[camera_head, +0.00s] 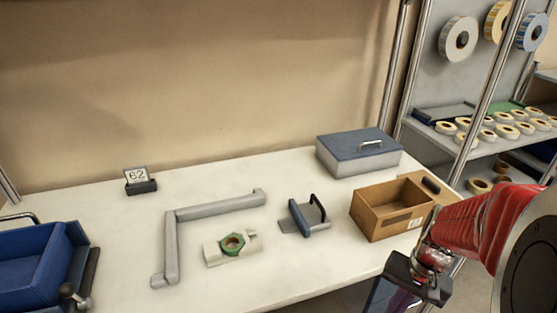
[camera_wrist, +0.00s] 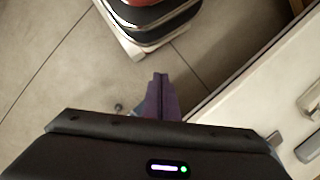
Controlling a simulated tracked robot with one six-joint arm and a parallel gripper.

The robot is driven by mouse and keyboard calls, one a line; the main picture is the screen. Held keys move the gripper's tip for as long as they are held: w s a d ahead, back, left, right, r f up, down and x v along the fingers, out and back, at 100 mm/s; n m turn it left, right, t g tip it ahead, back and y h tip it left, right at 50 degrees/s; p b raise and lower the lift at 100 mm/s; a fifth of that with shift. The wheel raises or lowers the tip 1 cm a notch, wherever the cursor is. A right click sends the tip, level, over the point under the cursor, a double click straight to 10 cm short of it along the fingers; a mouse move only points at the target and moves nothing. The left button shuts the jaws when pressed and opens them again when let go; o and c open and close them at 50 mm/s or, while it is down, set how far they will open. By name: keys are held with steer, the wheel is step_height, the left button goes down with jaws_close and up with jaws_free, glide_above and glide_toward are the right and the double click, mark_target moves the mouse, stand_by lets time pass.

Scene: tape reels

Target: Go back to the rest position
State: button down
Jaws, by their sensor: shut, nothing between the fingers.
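My gripper (camera_wrist: 160,95) shows in the wrist view as purple fingers pressed together, with nothing between them. It points down over the grey tiled floor (camera_wrist: 60,60), just off the table edge. In the head view my red arm reaches in from the right, and the gripper hangs at the lower right in front of the table's edge, its fingertips partly cut off by the frame. The white table (camera_head: 120,232) stands to the left of the gripper.
The table holds a blue bin (camera_head: 35,268), a number stand (camera_head: 140,180), a grey angled bar (camera_head: 215,209), a green ring on a block (camera_head: 232,244), a blue-grey handled piece (camera_head: 305,217), a lidded box (camera_head: 358,153) and a cardboard box (camera_head: 385,224). A reel rack (camera_head: 480,150) stands right.

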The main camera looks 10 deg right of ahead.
steer(key=a+r+n+t+h, duration=0.2)
steer(key=a+r+n+t, duration=0.4)
steer(key=a+r, duration=0.8)
step_height(320, 180, up, 3)
steer(key=shift+a+f+n, duration=0.1)
steer(key=shift+a+n, duration=0.05)
steer(key=shift+n, duration=0.75)
